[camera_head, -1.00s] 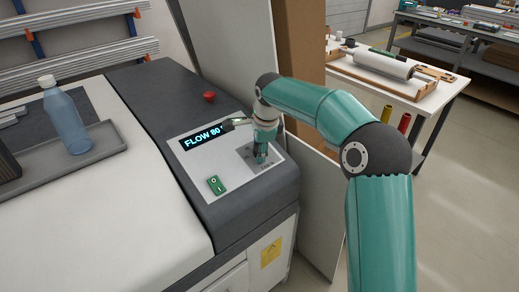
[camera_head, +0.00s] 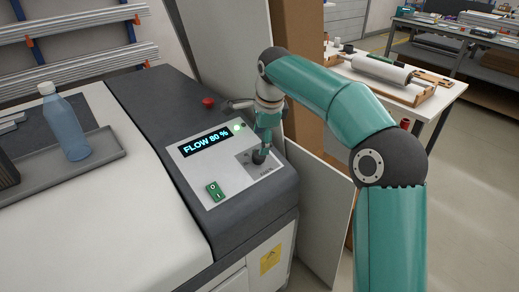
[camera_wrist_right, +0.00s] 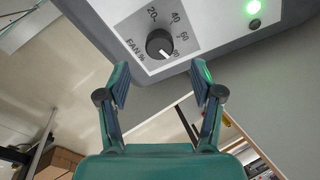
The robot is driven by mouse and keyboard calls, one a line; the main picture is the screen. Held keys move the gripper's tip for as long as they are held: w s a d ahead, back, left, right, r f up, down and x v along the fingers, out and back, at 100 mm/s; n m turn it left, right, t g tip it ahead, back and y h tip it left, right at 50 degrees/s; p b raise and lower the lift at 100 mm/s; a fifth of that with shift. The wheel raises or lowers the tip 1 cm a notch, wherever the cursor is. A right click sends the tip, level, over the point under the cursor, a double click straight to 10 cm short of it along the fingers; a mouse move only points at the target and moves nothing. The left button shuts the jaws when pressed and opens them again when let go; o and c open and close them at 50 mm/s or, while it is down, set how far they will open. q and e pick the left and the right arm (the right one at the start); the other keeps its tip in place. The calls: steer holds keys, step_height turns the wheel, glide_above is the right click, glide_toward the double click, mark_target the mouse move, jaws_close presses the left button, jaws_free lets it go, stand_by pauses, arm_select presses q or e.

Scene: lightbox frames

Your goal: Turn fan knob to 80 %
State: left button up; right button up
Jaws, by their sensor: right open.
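The fan knob (camera_wrist_right: 159,44) is a round black dial with a white pointer line, on a grey scale marked FAN % in the right wrist view. The pointer aims down and right, toward the lowest number on the scale's right side. In the head view the knob (camera_head: 260,156) sits on the light panel. The display (camera_head: 207,142) reads FLOW 80 %. My right gripper (camera_wrist_right: 160,80) is open and empty. Its fingers are spread apart, clear of the knob. In the head view it (camera_head: 265,138) is above the knob. My left gripper is not in view.
A green switch (camera_head: 215,191) and a red button (camera_head: 208,102) are on the machine. A green lamp (camera_wrist_right: 253,7) is lit. A blue bottle (camera_head: 67,125) stands on a grey tray (camera_head: 108,141) at left. Boards lean behind the machine.

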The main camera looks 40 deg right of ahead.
steer(key=v, duration=0.4)
stand_by(0.5)
